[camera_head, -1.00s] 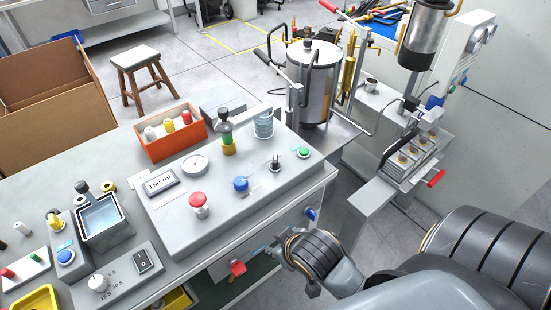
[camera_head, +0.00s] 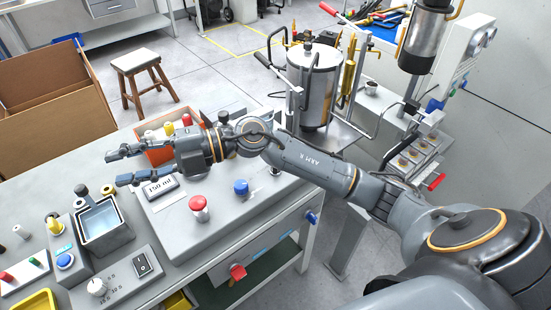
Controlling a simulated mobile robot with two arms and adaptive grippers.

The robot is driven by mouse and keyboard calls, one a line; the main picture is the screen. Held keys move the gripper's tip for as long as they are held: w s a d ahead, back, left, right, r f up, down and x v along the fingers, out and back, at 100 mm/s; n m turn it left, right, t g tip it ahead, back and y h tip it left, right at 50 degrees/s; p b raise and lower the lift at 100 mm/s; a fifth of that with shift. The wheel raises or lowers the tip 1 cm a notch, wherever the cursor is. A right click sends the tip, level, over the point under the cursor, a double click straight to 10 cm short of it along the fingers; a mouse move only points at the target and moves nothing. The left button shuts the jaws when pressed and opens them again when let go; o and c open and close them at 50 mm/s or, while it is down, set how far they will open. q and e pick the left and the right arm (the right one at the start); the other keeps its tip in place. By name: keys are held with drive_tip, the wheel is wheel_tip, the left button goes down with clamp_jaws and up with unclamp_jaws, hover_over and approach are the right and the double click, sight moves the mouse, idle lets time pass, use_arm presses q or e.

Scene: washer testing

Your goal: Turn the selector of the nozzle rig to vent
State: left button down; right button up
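My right arm reaches from the lower right across the bench. I cannot tell for sure which fitting is the nozzle rig's selector, and I read no "vent" label. A grey unit with a row of small brass-topped parts (camera_head: 410,158) and a red handle (camera_head: 435,182) stands at the right, well apart from the gripper. My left gripper is not in view.
My arm partly hides the orange bin (camera_head: 155,157) and the console (camera_head: 225,230), which bears red (camera_head: 199,204) and blue (camera_head: 241,187) buttons. A steel tank (camera_head: 314,85) stands behind the bench.

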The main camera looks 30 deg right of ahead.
drive_tip(key=w+d+f+n+g+h, duration=0.1)
drive_tip(key=w+d+f+g+h, duration=0.2)
drive_tip(key=d+f+h, duration=0.8)
drive_tip(key=d+r+m+g+h, duration=0.15)
drive_tip(key=d+h, duration=0.25)
drive_tip(key=d, duration=0.7)
drive_tip(key=d+r+m+h, duration=0.2)
drive_tip(key=d+r+h, duration=0.1)
drive_tip(key=d, duration=0.7)
wheel_tip(320, 180, down, 14)
drive_tip(key=shift+d+r+p, duration=0.1)
drive_tip(key=shift+r+p, duration=0.05)
drive_tip(key=shift+p, duration=0.75)
drive_tip(key=shift+w, duration=0.1)
clamp_jaws()
